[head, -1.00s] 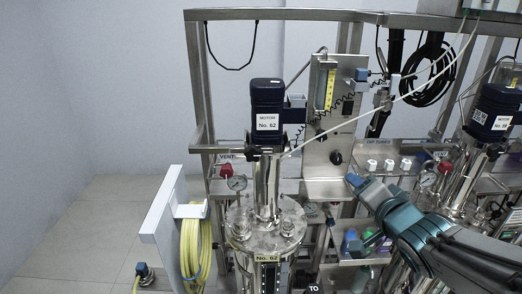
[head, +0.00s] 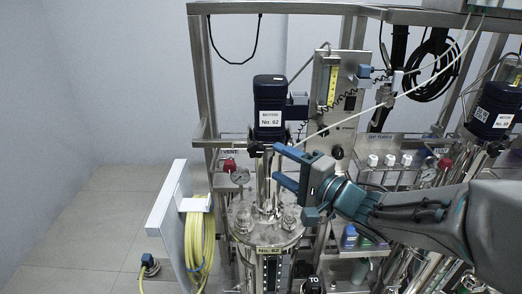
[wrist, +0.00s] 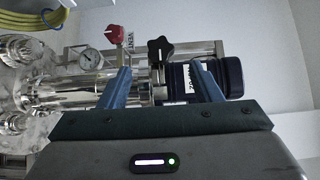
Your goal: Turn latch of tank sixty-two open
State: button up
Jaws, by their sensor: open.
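Tank sixty-two (head: 268,232) stands upright with a "No. 62" plate on its front. A dark blue motor (head: 268,95) labelled "No. 62" sits on the steel column above its lid; the motor also shows in the wrist view (wrist: 232,76). A black star-shaped knob (wrist: 160,52) sits at the motor's base; I cannot tell if it is the latch. My gripper (head: 280,167) is open and empty, just right of the column in the head view. In the wrist view my gripper (wrist: 158,80) has its two blue fingers apart, with the knob between and beyond them.
A pressure gauge (head: 240,175) and a red vent knob (head: 229,164) are close left of the column. A white panel with a coiled yellow hose (head: 201,240) stands left. A second motor (head: 493,108) is at right. Open floor lies at far left.

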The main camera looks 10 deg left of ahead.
aim_at(260, 152)
jog(key=p+x, duration=0.1)
jog(key=x, duration=0.6)
jog(key=shift+c, duration=0.4)
jog(key=c, duration=0.9)
